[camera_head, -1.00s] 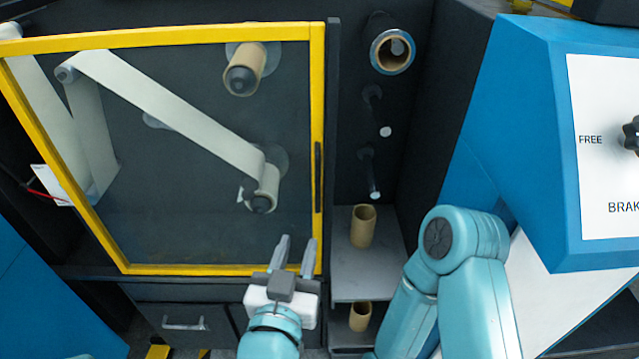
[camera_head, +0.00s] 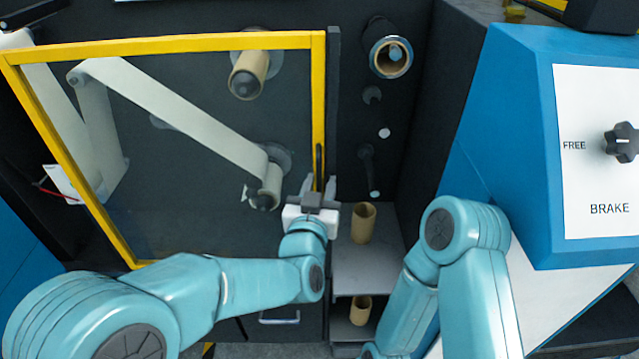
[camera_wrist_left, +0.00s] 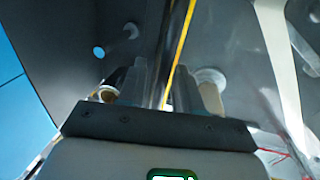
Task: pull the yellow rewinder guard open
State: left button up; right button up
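The rewinder guard (camera_head: 174,45) is a clear panel in a yellow frame, with its right edge close along a dark post. A slim dark handle (camera_head: 319,160) stands upright on that right edge. My left gripper (camera_head: 319,184) is at the handle's lower end, its fingers apart on either side of the yellow edge. In the left wrist view, the yellow edge (camera_wrist_left: 179,55) runs between the spread fingers (camera_wrist_left: 158,88); whether they touch the handle is unclear. My right arm shows at the lower right, but its gripper is out of view.
Behind the guard are a web roll (camera_head: 266,190) and a cardboard core (camera_head: 248,75). Right of the post, a grey shelf (camera_head: 365,270) holds a brown core (camera_head: 363,223). A blue cabinet (camera_head: 510,150) with a FREE/BRAKE knob (camera_head: 622,142) stands right.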

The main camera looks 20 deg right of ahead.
pick_arm(q)
jog(key=shift+w+f, duration=0.1)
jog(key=shift+w, duration=0.2)
jog(key=shift+c, duration=0.3)
jog(key=shift+s, duration=0.1)
grip_shut()
